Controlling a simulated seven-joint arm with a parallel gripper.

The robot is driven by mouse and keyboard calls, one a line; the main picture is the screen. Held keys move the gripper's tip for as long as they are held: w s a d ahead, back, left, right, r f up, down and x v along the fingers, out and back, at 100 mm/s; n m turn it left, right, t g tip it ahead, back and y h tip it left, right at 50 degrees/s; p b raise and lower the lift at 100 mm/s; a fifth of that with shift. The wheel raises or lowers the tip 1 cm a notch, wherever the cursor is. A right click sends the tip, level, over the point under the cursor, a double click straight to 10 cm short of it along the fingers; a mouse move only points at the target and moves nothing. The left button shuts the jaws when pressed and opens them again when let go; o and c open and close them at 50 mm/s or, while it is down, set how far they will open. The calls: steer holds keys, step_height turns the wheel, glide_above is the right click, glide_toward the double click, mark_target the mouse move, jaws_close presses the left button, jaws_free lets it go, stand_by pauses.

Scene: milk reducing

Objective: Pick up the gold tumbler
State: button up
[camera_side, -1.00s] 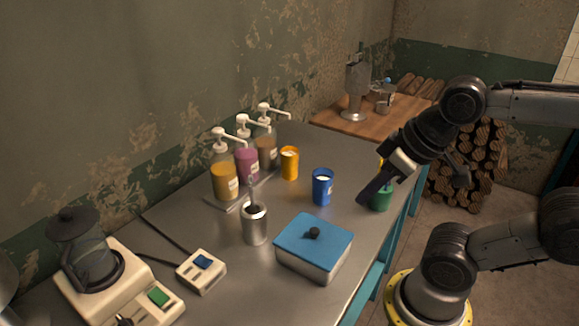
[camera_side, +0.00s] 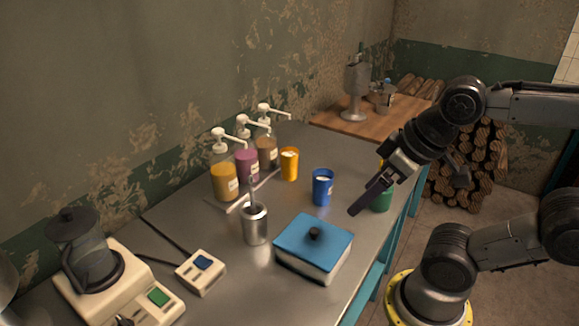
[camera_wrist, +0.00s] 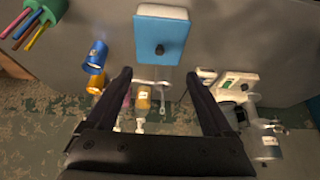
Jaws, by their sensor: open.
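The gold tumbler (camera_side: 289,163) stands upright on the metal table, in front of the pump bottles and behind the blue tumbler. It also shows in the wrist view (camera_wrist: 96,85), left of my left finger and partly behind the blue tumbler. My gripper (camera_side: 357,208) is open and empty, above the table's right side near the green tumbler and well apart from the gold one. In the wrist view my gripper (camera_wrist: 160,73) shows two spread fingers with nothing held between them.
A blue tumbler (camera_side: 322,187) stands between my gripper and the gold tumbler. A green tumbler (camera_side: 383,199) is partly hidden behind my gripper and holds coloured sticks. A blue-lidded box (camera_side: 313,243), a steel canister (camera_side: 255,225) and pump bottles (camera_side: 246,167) stand around.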

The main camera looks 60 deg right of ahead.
steer(key=shift+o, duration=0.6)
